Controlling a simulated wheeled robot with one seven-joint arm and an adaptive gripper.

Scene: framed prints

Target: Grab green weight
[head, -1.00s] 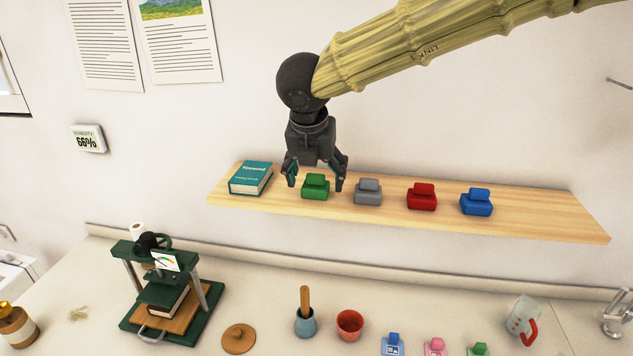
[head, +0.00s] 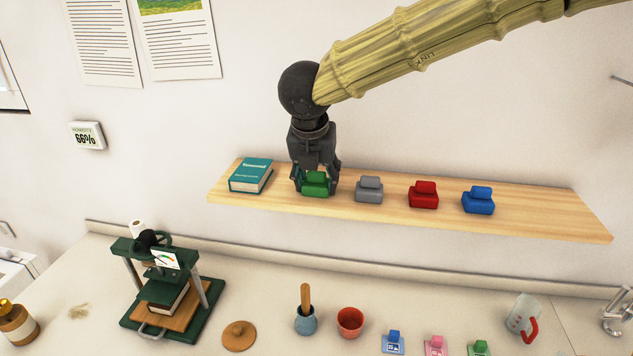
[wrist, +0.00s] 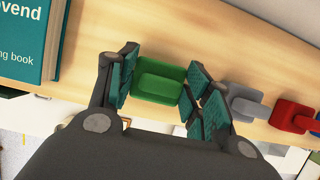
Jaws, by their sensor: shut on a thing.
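The green weight (head: 316,185) sits on the wooden shelf (head: 540,215), between the teal book and the grey weight. My gripper (head: 317,187) reaches down over it from above and is shut on it, one finger on each side. In the wrist view the green weight (wrist: 157,80) lies between the teal finger pads of my gripper (wrist: 160,88). The weight looks upright and still at shelf level; whether it touches the shelf is hard to tell.
Along the shelf to the right stand a grey weight (head: 369,189), a red weight (head: 423,194) and a blue weight (head: 478,200). A teal book (head: 250,175) lies at the left. Below, the counter holds a green press (head: 165,290), a red cup (head: 350,322) and several small items.

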